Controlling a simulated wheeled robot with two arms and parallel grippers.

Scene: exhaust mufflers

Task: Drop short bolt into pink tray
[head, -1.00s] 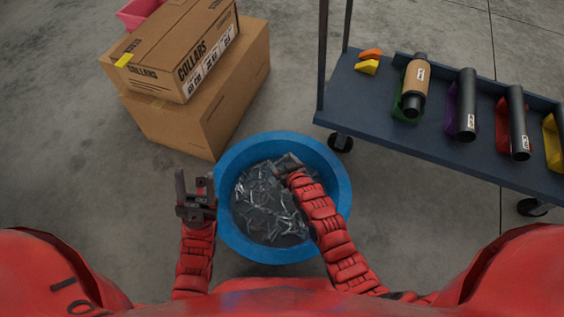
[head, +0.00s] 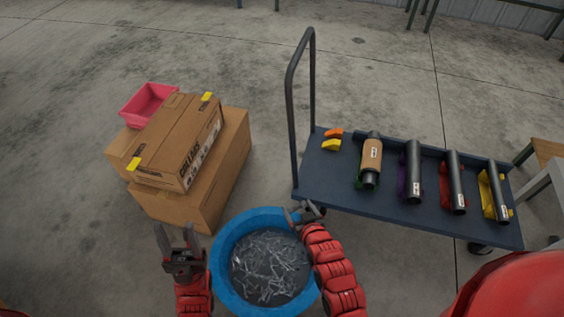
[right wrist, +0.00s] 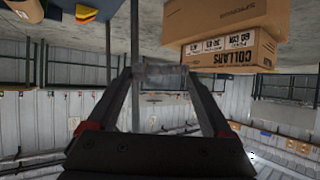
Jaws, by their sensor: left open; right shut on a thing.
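The pink tray (head: 134,117) sits on the large cardboard box at the back left, behind a smaller carton. My right gripper (head: 303,213) is over the right rim of the blue tub (head: 252,218). In the right wrist view its fingers are shut on a small greyish bolt (right wrist: 160,76), held crosswise between the fingertips; its length is hard to judge. The tub holds a heap of loose metal bolts (head: 268,265). My left gripper (head: 175,231) is open and empty, left of the tub.
The smaller carton (head: 178,140) lies on the large box (head: 190,207), in front of the tray. A dark blue cart (head: 335,190) with an upright handle (head: 291,110) stands at the right, carrying mufflers and orange and yellow pieces. Open concrete floor lies beyond the boxes.

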